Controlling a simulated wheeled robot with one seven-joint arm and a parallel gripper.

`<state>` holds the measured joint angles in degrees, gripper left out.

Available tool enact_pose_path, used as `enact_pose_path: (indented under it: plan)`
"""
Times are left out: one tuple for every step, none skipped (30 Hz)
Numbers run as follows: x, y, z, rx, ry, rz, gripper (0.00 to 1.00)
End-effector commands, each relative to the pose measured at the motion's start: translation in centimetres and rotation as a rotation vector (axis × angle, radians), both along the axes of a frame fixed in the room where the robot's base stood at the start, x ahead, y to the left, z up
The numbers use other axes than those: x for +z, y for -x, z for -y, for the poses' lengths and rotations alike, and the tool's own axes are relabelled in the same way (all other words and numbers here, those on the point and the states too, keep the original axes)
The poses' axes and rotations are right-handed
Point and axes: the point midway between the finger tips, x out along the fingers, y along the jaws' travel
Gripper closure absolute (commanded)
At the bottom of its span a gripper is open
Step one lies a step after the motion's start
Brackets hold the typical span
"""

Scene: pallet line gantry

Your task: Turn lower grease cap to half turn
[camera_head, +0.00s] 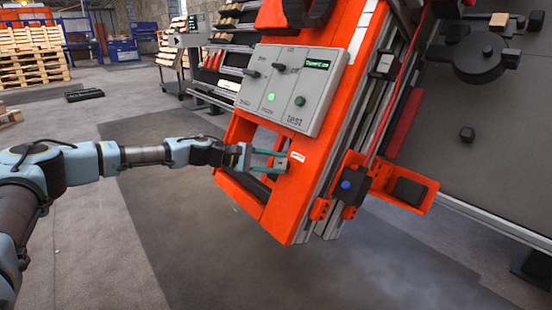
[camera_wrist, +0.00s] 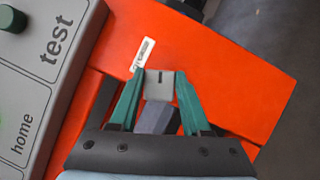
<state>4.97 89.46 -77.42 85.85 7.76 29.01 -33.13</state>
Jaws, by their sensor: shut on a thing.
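The grease cap, a small light-grey block with a dark line on its face, shows in the wrist view (camera_wrist: 160,88). It sits against the orange machine frame (camera_head: 297,195), just by a small white label (camera_wrist: 144,54). My gripper (camera_head: 284,161) reaches the lower part of this frame from the left. In the wrist view my gripper (camera_wrist: 161,76) has its two teal fingers shut on the cap, one on each side. The dark line points roughly up and down in that view. In the head view the cap is small and partly hidden by the fingers.
A grey control panel (camera_head: 291,88) with levers, a lit green button and a "test" label is mounted just above my gripper. A blue-dotted bracket (camera_head: 347,185) and rail stand to the right. Pallets (camera_head: 32,58) lie far left. Open floor lies below.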

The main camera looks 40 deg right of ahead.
Motion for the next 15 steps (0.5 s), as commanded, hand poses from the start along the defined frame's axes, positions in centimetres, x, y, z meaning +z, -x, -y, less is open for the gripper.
enact_pose_path:
  plan:
    - [0.35,-0.05,-0.05,-0.023,-0.001,0.043,1.0]
    - [0.31,-0.07,-0.04,-0.035,0.0,0.068,1.0]
    - [0.32,-0.07,-0.05,-0.053,0.002,0.102,1.0]
    - [0.34,-0.06,-0.06,-0.068,0.003,0.127,1.0]
    - [0.29,-0.06,-0.07,-0.081,0.004,0.152,1.0]
    - [0.29,-0.06,-0.05,-0.098,0.007,0.186,1.0]
    - [0.31,-0.06,-0.04,-0.112,0.008,0.212,1.0]
    - [0.28,-0.07,-0.08,-0.126,0.009,0.237,1.0]
    - [0.29,-0.06,-0.08,-0.144,0.012,0.269,1.0]
    - [0.28,-0.06,-0.08,-0.157,0.012,0.295,1.0]
    - [0.27,-0.05,-0.07,-0.17,0.014,0.321,1.0]
    - [0.27,-0.05,-0.06,-0.189,0.016,0.353,1.0]
    - [0.24,-0.09,-0.09,-0.201,0.018,0.379,1.0]
    - [0.27,-0.09,-0.09,-0.215,0.018,0.404,1.0]
    - [0.25,-0.05,-0.08,-0.233,0.021,0.437,1.0]
